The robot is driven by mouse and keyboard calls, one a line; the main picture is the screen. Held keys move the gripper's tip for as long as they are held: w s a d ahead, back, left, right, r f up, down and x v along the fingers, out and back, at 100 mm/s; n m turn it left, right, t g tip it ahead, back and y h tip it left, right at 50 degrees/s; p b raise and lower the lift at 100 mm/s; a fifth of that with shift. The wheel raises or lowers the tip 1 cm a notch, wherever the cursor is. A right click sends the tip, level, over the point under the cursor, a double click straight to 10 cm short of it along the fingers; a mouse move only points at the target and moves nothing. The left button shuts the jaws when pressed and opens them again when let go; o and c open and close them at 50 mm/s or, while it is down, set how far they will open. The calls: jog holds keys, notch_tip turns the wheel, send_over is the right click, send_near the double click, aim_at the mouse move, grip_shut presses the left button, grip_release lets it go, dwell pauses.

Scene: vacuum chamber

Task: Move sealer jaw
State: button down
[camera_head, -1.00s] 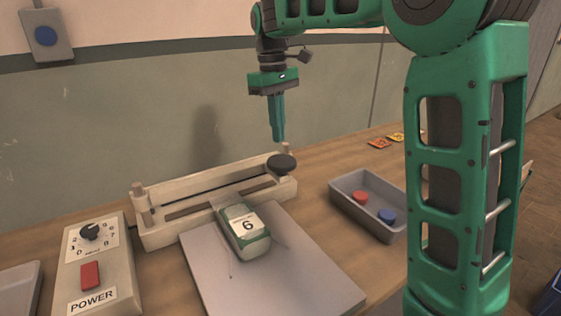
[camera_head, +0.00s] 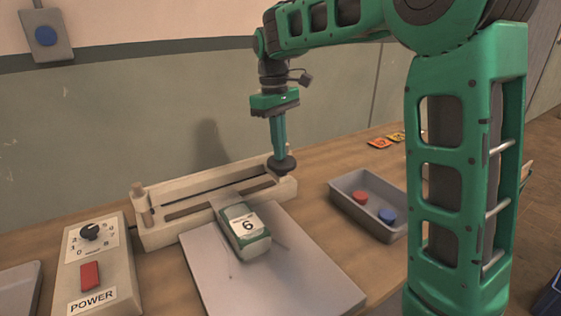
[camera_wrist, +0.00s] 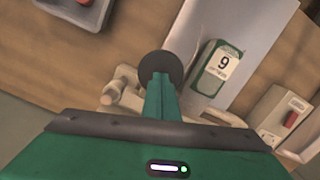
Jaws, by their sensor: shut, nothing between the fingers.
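The sealer (camera_head: 165,235) stands on the bench against the wall, with a long pale bar and a dark round knob (camera_head: 283,167) at its right end. My gripper (camera_head: 279,157) points down, shut and empty, with its tips at the top of the knob. In the wrist view the fingers (camera_wrist: 161,85) overlap the edge of the dark knob (camera_wrist: 158,62); I cannot tell how firmly they touch. A green and white packet marked 6 (camera_head: 245,229) lies at the front of the sealer; it also shows in the wrist view (camera_wrist: 217,68).
A grey plate (camera_head: 270,275) lies under the packet. A control box (camera_head: 120,262) with a dial and a red POWER switch stands at left. A grey tray (camera_head: 370,223) with a red and a blue piece stands at right. Small orange and yellow tags (camera_head: 380,143) lie behind it.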

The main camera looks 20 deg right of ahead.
aim_at(279, 162)
notch_tip(279, 162, down, 4)
jog(key=shift+f, duration=0.25)
jog(key=shift+w+a+r, duration=0.3)
jog(key=shift+w+a, duration=0.1)
jog(key=shift+w, duration=0.3)
jog(key=shift+w+a+r, duration=0.3)
jog(key=shift+w+a, duration=0.05)
jog(key=shift+w, duration=0.3)
jog(key=shift+r, duration=0.1)
notch_tip(279, 162, up, 10)
jog(key=w, duration=0.1)
jog(key=shift+a+r, duration=0.25)
jog(key=shift+d, duration=0.15)
